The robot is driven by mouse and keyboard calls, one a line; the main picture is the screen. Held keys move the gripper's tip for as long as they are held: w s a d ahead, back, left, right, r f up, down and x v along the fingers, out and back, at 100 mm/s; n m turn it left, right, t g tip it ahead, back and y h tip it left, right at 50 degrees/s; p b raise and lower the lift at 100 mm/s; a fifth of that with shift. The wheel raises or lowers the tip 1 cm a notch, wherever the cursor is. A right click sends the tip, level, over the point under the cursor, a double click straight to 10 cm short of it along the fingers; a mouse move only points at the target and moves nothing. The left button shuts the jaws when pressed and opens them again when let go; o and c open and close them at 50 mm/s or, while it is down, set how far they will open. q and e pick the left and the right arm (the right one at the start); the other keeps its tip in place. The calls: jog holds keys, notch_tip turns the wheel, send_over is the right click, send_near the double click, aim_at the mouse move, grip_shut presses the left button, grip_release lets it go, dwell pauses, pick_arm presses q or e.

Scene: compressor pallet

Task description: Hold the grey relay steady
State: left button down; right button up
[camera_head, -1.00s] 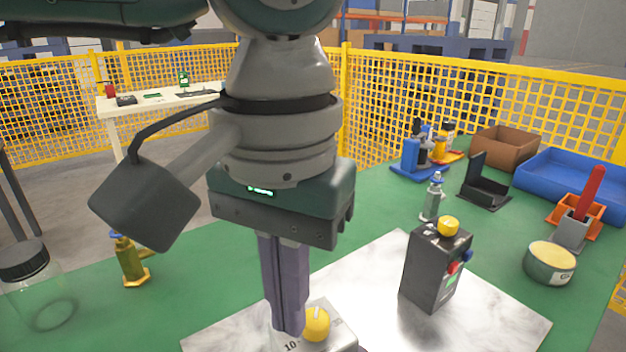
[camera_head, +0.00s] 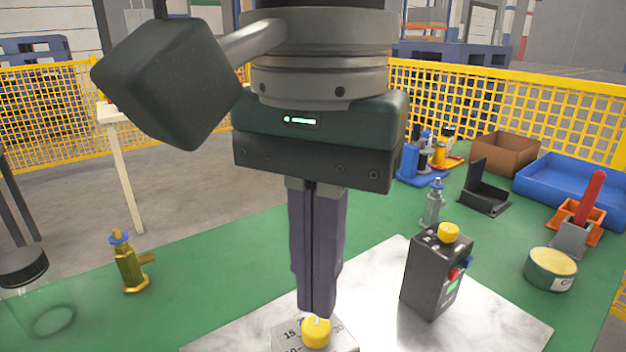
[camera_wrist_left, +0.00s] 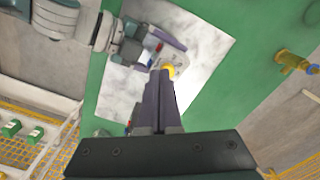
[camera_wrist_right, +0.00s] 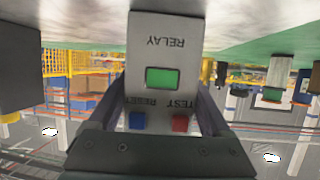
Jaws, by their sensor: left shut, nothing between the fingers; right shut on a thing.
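The grey relay (camera_head: 345,343) is a light grey box with a yellow knob (camera_head: 316,332) and a number scale on top, at the bottom edge of the head view. In the right wrist view, its front (camera_wrist_right: 165,48) shows RELAY lettering, a green display, a blue RESET button and a red TEST button. My right gripper (camera_wrist_right: 166,105) is shut on the relay, a finger on each side. My left gripper (camera_head: 317,312) is shut and empty, pointing down just behind the knob. In the left wrist view its tips (camera_wrist_left: 160,72) overlap the knob's edge; I cannot tell whether they touch.
A black relay (camera_head: 432,275) with a yellow knob stands right on the marble plate (camera_head: 500,322). A brass valve (camera_head: 129,268) and glass jar (camera_head: 40,310) are left; a grey valve (camera_head: 433,205), tin (camera_head: 550,270), black holder (camera_head: 484,196) and blue tray (camera_head: 575,182) are right.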

aim_at(309, 329)
pick_arm(q)
jog(key=shift+f, duration=3.2)
jog(key=shift+w, duration=0.4)
jog(key=shift+a, duration=0.3)
jog(key=shift+w+a, duration=0.25)
jog(key=shift+a, duration=0.2)
jog(key=shift+w+a, duration=0.1)
jog(key=shift+w, duration=0.05)
pick_arm(e)
jog(key=shift+s, duration=0.1)
pick_arm(q)
jog(key=shift+s+a, duration=0.25)
jog(key=shift+r, duration=0.2)
jog(key=shift+s+r, duration=0.1)
jog(key=shift+r, duration=2.7)
